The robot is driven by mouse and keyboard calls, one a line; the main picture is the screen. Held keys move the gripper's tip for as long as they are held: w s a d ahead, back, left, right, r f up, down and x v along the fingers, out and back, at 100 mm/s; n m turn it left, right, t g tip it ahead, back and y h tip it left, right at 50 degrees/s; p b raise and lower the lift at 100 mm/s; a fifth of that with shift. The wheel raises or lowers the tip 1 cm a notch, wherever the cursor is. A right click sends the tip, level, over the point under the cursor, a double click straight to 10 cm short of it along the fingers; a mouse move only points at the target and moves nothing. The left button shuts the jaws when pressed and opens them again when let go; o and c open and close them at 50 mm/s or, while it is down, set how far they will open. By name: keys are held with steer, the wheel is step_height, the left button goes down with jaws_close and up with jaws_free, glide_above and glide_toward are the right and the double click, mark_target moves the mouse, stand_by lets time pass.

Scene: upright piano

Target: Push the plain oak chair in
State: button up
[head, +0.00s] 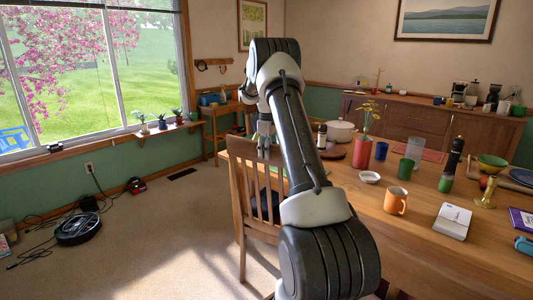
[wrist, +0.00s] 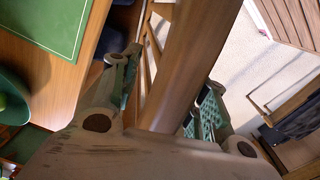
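The plain oak chair (head: 239,190) stands at the left side of the wooden table (head: 452,255), with its slatted back toward the open floor. Its dark seat shows partly between the slats, and my arm hides its right part. My gripper (head: 264,143) is at the top of the chair back in the head view. In the wrist view, the chair's top rail (wrist: 198,50) runs between the two fingers of my gripper (wrist: 165,98). The fingers are apart, one on each side of the rail, with some gap showing. Whether either finger touches the wood I cannot tell.
Carpet to the left of the chair is clear. A black robot vacuum (head: 78,228) and cables lie by the window wall. The table holds an orange mug (head: 396,201), a red vase (head: 362,152), a notepad (head: 453,221) and several other items. A sideboard (head: 400,118) stands behind.

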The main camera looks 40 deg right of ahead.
steer(key=shift+a, duration=0.15)
step_height(320, 180, up, 12)
steer(key=shift+f, duration=0.1)
stand_by(0.4)
stand_by(0.4)
steer(key=s+a+r+m+t, duration=0.1)
steer(key=s+a+r, duration=0.5)
steer(key=s+a, duration=0.3)
steer(key=s+a+r+m+t, duration=0.1)
steer(key=s+a+r+m, duration=0.1)
steer(key=s+a+r, duration=0.6)
steer(key=s+a+f, duration=0.3)
steer(key=s, duration=0.4)
steer(key=s+a+f+m+t, duration=0.1)
steer(key=s+a+f, duration=0.2)
steer(key=s, duration=0.5)
steer(key=s+a+f+m+t, duration=0.1)
steer(key=s+a+f, duration=0.2)
steer(key=s, duration=0.4)
steer(key=shift+s+a+f, duration=0.2)
steer(key=shift+s+a, duration=0.05)
steer(key=shift+a, duration=0.15)
